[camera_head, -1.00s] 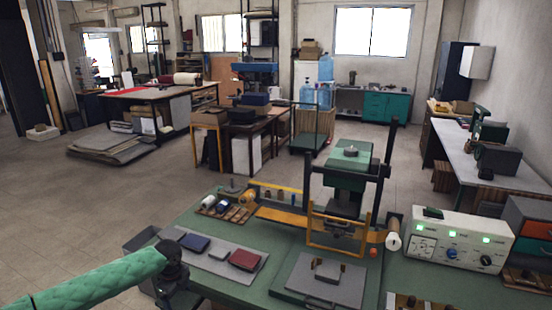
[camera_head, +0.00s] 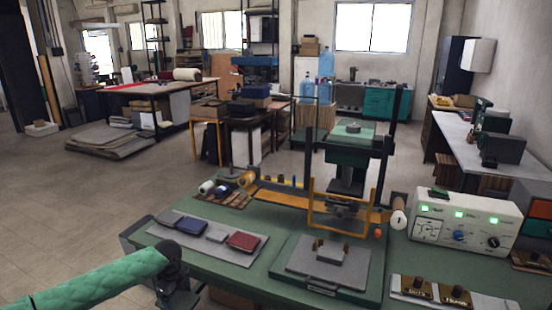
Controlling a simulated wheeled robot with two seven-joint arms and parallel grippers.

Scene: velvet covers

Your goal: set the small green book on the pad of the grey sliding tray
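A small green item, perhaps the green book (camera_head: 438,192), lies on top of the white control box at the right; its details are too small to tell. The grey sliding tray (camera_head: 298,258) sits on a green base at the front of the press. My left arm, in a green quilted sleeve, comes in from the left. My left gripper (camera_head: 178,294) is at the bottom edge, left of the tray and partly cut off; its fingers are unclear. My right gripper is out of view.
A grey mat (camera_head: 165,235) holds blue, grey and red books near my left gripper. The press (camera_head: 348,180) with its yellow frame stands behind the tray. The white control box (camera_head: 462,225) is at the right, with a plate of brass stamps (camera_head: 440,292) before it.

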